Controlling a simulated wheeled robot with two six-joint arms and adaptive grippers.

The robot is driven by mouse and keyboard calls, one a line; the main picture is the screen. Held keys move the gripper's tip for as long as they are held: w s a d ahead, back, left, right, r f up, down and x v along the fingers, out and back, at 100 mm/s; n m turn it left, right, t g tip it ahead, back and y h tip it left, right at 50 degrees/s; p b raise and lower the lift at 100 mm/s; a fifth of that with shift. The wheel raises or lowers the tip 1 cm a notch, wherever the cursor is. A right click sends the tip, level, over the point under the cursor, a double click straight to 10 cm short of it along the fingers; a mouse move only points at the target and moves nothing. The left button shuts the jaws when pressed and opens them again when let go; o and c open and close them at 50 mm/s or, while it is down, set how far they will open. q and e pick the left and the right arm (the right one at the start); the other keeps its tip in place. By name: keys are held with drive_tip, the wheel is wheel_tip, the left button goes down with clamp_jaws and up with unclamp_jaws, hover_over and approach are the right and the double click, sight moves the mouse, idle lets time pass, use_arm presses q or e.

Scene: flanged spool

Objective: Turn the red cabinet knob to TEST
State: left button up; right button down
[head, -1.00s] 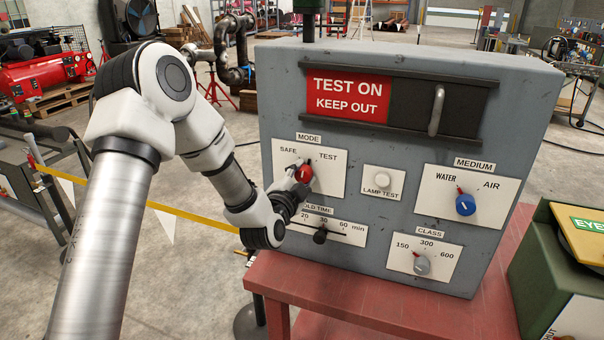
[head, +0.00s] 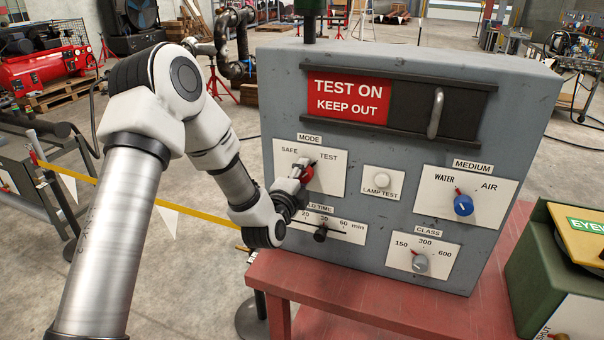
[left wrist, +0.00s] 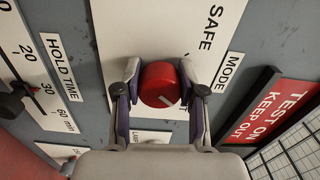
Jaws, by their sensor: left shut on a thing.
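The red knob (head: 307,174) is on the white MODE plate (head: 332,184) of the grey cabinet (head: 280,100), below and between the words SAFE and TEST. My left gripper (head: 300,172) is at the knob and partly covers it. In the left wrist view my left gripper (left wrist: 160,78) has one finger on each side of the red knob (left wrist: 158,80) and is shut on it. A white mark on the knob's face lies to the lower right, away from SAFE. TEST is hidden in that view. My right gripper is not in view.
A white lamp-test button (head: 382,181) is right of the MODE plate. The hold-time slider (head: 320,234) is close below my gripper. The blue medium knob (head: 463,205) and grey class knob (head: 420,263) are further right. The red table (head: 380,305) is below.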

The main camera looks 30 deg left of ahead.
use_arm(q)
drive_tip(key=o, duration=1.1)
drive_tip(key=shift+o, duration=0.2)
drive_tip(key=v, duration=0.7)
drive_tip(key=shift+s, duration=0.2)
drive_tip(key=shift+d, duration=0.1)
drive_tip(key=shift+f, duration=0.1)
